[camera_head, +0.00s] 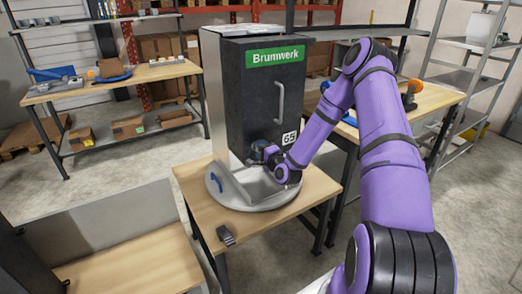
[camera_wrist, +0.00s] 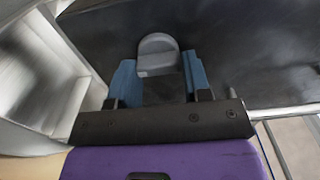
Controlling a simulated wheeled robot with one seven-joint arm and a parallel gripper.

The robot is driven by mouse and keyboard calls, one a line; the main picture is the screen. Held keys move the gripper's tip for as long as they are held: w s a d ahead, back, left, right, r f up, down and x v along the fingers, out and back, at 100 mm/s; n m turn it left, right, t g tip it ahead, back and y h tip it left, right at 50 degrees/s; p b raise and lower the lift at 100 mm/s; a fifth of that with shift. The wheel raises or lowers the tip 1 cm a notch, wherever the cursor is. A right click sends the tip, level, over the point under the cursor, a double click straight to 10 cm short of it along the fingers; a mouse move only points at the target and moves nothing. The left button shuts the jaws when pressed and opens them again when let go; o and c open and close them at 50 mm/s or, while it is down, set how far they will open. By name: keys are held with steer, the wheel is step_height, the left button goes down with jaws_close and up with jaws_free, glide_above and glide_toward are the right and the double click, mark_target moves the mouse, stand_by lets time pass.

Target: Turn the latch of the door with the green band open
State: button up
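The dark door (camera_head: 265,100) with the green "Brumwerk" band (camera_head: 275,57) is on the front of a tall light cabinet. It looks closed and has a vertical bar handle (camera_head: 280,102). A grey round-ended latch (camera_wrist: 158,52) shows against the dark door in the wrist view. My gripper (camera_head: 264,153) is at the lower part of the door. In the wrist view its two blue fingers (camera_wrist: 159,78) stand apart, one on each side of the latch. I cannot tell whether they press on it. In the head view my gripper hides the latch.
The cabinet stands on a round grey base (camera_head: 222,196) on a wooden table (camera_head: 195,185). Another bench (camera_head: 433,98) stands behind my arm at the right.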

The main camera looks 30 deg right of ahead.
steer(key=o, duration=0.4)
steer(key=shift+c, duration=0.2)
steer(key=shift+s, duration=0.1)
steer(key=s, duration=1)
steer(key=shift+s, duration=0.35)
steer(key=shift+w, duration=0.1)
